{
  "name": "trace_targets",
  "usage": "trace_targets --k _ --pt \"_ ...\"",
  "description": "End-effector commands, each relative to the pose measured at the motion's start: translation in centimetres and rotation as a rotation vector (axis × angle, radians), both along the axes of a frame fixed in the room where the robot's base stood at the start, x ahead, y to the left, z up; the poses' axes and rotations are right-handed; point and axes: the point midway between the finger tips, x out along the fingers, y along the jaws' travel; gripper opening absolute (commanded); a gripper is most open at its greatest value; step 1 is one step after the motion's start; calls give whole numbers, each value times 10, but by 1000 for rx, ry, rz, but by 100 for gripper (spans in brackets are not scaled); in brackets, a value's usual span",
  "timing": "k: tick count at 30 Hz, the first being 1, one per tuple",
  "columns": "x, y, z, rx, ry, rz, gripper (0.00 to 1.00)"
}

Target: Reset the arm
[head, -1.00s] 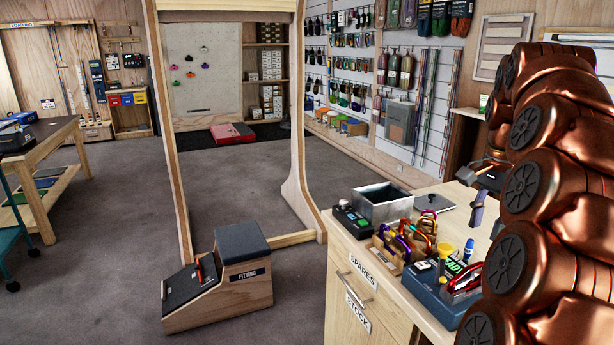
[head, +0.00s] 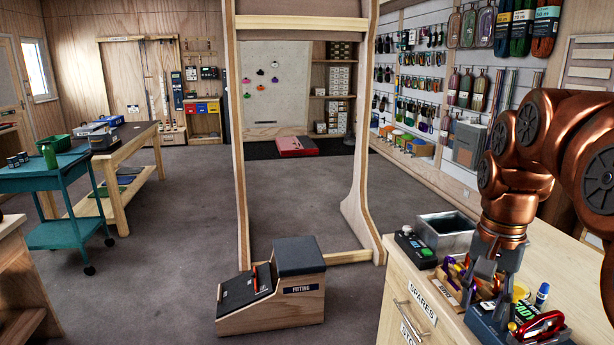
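My gripper (head: 487,290) hangs from my copper arm and points down over the wooden counter at the lower right. Its grey fingers look apart, and I see nothing held between them. It is in front of the wooden rack of coloured carabiners (head: 447,284) and hides part of it. A blue-grey box with a green display (head: 497,332) is just below and to the right of the fingers. A red carabiner (head: 540,326) lies on that box. Whether the fingertips touch anything is hard to tell.
A metal bin (head: 446,238) and a black device with buttons (head: 414,247) stand on the counter (head: 398,290), left of my gripper. A fitting step (head: 290,290) and a wooden frame (head: 238,150) stand on the floor. A teal cart (head: 60,180) is at the left. Open carpet lies between.

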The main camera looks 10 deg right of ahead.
Motion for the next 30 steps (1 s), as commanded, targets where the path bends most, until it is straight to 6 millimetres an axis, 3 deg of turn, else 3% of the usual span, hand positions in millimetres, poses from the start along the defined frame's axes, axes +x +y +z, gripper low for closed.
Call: trace_targets --k 3,15,30 --pt "-12 24 -7 5 13 90 39" --pt "-57 87 -40 23 43 365 39" --pt "-135 139 -88 53 86 655 39"
